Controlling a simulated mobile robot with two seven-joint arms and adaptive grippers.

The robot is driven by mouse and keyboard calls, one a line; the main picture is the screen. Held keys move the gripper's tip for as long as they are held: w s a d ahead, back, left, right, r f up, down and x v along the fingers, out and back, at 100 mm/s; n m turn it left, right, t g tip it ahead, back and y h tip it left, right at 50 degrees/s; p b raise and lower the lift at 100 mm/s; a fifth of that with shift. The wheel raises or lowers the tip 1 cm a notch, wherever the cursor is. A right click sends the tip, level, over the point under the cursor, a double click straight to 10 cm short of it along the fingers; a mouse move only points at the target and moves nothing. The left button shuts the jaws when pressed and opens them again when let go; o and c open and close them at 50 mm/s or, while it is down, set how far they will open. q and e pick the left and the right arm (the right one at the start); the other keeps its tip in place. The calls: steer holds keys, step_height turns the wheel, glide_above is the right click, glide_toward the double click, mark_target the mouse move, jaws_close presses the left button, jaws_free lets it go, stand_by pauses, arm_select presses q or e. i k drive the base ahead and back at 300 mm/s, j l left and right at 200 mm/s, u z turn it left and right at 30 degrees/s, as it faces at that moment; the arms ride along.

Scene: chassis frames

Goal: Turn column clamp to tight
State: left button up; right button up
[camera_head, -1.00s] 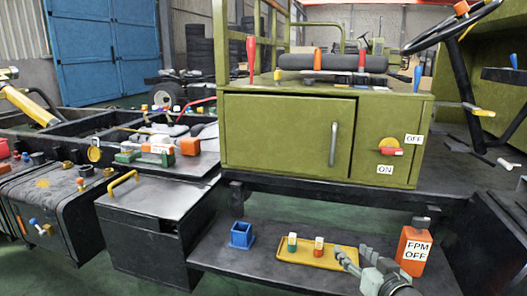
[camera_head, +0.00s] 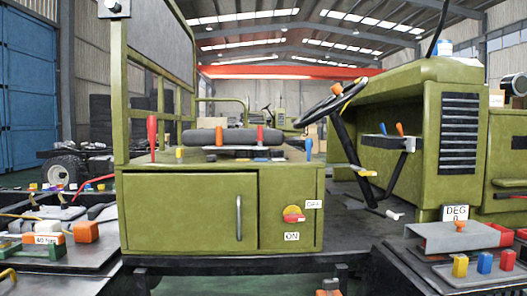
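The dark steering wheel (camera_head: 331,104) sits on a tilted black steering column (camera_head: 350,143) right of centre. A small yellow lever (camera_head: 367,172) sticks out low on the column, and it looks like the column clamp. I cannot read whether it is tight or loose. An orange cap (camera_head: 337,89) is at the wheel hub. Neither of my grippers shows in the head view.
A green cabinet (camera_head: 188,213) with a red and yellow ON/OFF switch (camera_head: 292,214) stands left of the column. A black bracket (camera_head: 388,142) with levers is to its right. A grey cover plate (camera_head: 455,238) and several coloured blocks lie at lower right.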

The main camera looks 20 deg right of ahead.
mark_target(364, 173)
steer(key=z, duration=1.3)
